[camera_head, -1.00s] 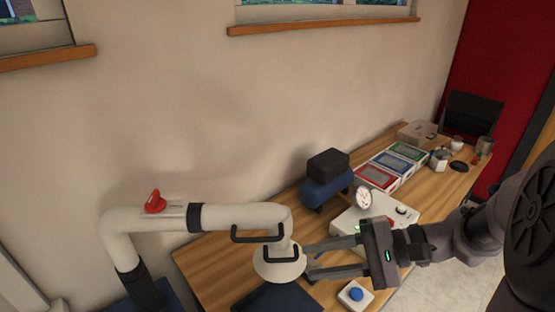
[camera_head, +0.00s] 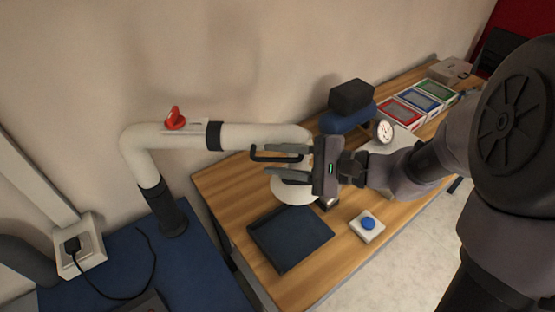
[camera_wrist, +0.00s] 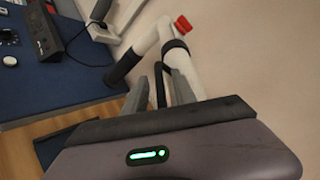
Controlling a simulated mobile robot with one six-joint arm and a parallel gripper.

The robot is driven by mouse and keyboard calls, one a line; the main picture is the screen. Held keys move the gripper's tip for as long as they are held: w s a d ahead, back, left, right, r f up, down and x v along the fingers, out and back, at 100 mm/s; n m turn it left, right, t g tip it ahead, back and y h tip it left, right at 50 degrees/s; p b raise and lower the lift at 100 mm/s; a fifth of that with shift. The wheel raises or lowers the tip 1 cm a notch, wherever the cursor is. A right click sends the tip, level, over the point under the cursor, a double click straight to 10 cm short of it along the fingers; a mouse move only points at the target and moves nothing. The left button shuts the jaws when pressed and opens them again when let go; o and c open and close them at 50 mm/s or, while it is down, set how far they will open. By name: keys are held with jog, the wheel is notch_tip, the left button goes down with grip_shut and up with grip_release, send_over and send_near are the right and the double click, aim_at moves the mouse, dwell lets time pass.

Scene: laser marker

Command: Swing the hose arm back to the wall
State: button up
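The hose arm (camera_head: 250,135) is a thick white pipe with black bands, and it runs along the wall and out over the wooden bench. It has a red lever (camera_head: 175,119), a black handle (camera_head: 258,156) and a white hood (camera_head: 293,191) at its end. My gripper (camera_head: 272,162) points left at the handle, over the hood, with its two fingers apart. In the wrist view the pipe (camera_wrist: 148,38) rises beyond the fingers (camera_wrist: 160,95). A thin dark bar shows between them, seemingly the handle. Whether the fingers touch it cannot be told.
A dark blue tray (camera_head: 287,238) and a white box with a blue button (camera_head: 366,226) lie on the wooden bench (camera_head: 325,282) below. A blue and black device (camera_head: 346,115) and a gauge (camera_head: 384,130) stand behind. A blue surface (camera_head: 195,265) with a cable lies left.

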jog(key=shift+a, duration=0.1)
grip_shut()
dwell(1.4)
